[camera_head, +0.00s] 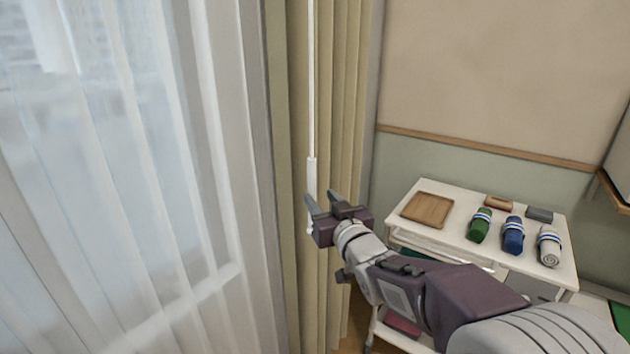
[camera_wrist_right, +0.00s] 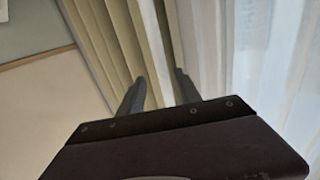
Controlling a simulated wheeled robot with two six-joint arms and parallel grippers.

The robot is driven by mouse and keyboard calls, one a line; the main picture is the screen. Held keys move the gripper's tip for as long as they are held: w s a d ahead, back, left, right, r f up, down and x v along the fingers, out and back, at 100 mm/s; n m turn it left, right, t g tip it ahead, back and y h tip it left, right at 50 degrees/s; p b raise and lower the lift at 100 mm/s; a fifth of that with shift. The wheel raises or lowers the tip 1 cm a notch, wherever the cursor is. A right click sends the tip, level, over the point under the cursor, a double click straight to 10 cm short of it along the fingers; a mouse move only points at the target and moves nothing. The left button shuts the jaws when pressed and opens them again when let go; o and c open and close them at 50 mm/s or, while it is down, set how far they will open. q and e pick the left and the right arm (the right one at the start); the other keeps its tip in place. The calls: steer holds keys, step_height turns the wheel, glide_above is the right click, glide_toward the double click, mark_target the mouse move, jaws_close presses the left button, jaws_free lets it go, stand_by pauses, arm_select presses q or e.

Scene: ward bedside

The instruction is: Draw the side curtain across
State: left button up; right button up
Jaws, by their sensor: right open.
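The beige side curtain (camera_head: 341,90) hangs gathered in narrow folds beside the window; its folds also show in the wrist view (camera_wrist_right: 100,40). A thin white wand (camera_head: 312,90) with a thicker handle (camera_head: 311,175) hangs in front of it. My right gripper (camera_head: 322,198) is at the lower part of the handle, fingers pointing toward the curtain. In the wrist view the open fingers (camera_wrist_right: 160,88) stand apart, with the white wand (camera_wrist_right: 153,40) showing between them. I cannot tell whether either finger touches it. My left gripper is not in view.
A sheer white curtain (camera_head: 120,180) covers the window on the left. A white trolley (camera_head: 400,236) stands to the right, under my right arm, bearing a wooden tray (camera_head: 428,209) and green (camera_head: 480,225), blue (camera_head: 513,236) and grey (camera_head: 549,247) rolls.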

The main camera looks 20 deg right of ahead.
mark_target(309, 184)
steer(key=shift+s+a+r, duration=0.15)
steer(key=shift+a+r, duration=0.1)
steer(key=shift+a, duration=0.05)
steer(key=w+p, duration=0.1)
steer(key=w, duration=0.3)
steer(key=w+p, duration=0.1)
steer(key=w, duration=0.3)
steer(key=shift+w+a+f, duration=0.1)
steer(key=shift+a+f, duration=0.05)
steer(key=shift+w+a, duration=0.15)
steer(key=shift+w, duration=0.1)
steer(key=shift+w, duration=0.1)
jaws_close()
stand_by(0.5)
